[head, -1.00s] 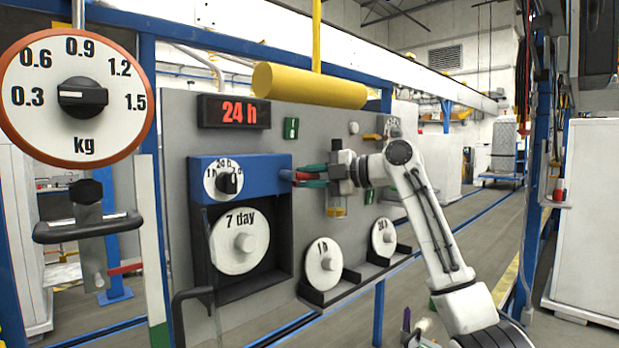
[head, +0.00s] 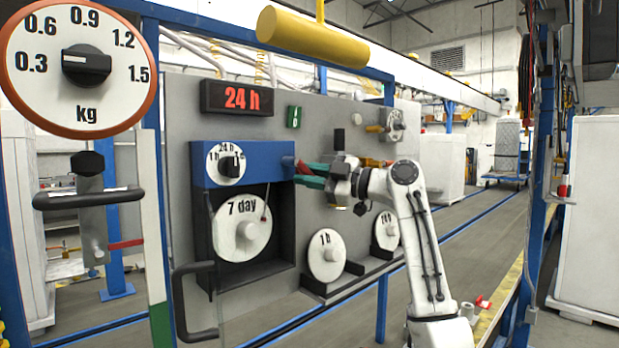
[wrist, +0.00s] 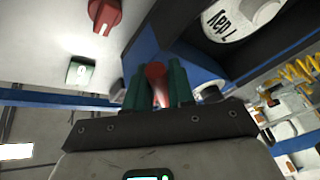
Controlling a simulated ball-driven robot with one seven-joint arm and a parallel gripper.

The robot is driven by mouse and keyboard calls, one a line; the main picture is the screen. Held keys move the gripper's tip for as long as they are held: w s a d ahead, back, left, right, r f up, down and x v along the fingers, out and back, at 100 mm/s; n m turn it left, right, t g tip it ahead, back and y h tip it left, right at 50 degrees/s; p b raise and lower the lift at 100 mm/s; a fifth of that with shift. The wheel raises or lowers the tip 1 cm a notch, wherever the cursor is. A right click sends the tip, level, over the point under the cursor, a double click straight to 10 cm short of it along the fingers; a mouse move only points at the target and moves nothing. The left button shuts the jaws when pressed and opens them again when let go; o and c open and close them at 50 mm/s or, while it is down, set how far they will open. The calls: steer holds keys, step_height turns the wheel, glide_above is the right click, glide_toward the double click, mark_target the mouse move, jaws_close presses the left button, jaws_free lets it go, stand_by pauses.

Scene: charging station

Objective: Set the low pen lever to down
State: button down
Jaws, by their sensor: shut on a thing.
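The red lever (head: 303,167) sticks out from the right side of the blue housing (head: 205,176), by a short blue hub. My gripper (head: 307,174) has its green fingers shut on the red lever, which slants slightly down to the right in the head view. In the wrist view the red lever (wrist: 156,72) lies between the two green fingers. A thin pen arm (head: 265,203) with a reddish tip hangs in front of the white "7 day" dial (head: 230,245); I cannot tell whether it touches the dial.
A small selector knob (head: 229,166) sits on the blue housing, under a red "24 h" display (head: 237,98). The "1 h" dial (head: 326,256) and another dial (head: 386,230) stand lower right. A yellow cylinder (head: 310,38) hangs above. A dark handle (head: 189,300) juts out lower left.

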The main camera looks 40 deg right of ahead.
steer(key=shift+f, duration=0.15)
steer(key=c, duration=1.1)
jaws_free()
steer(key=shift+o, duration=0.2)
steer(key=shift+s, duration=0.1)
steer(key=b+v, duration=0.1)
steer(key=v, duration=0.9)
steer(key=shift+s+d+b, duration=0.15)
steer(key=shift+s+b, duration=0.15)
steer(key=shift+b, duration=0.1)
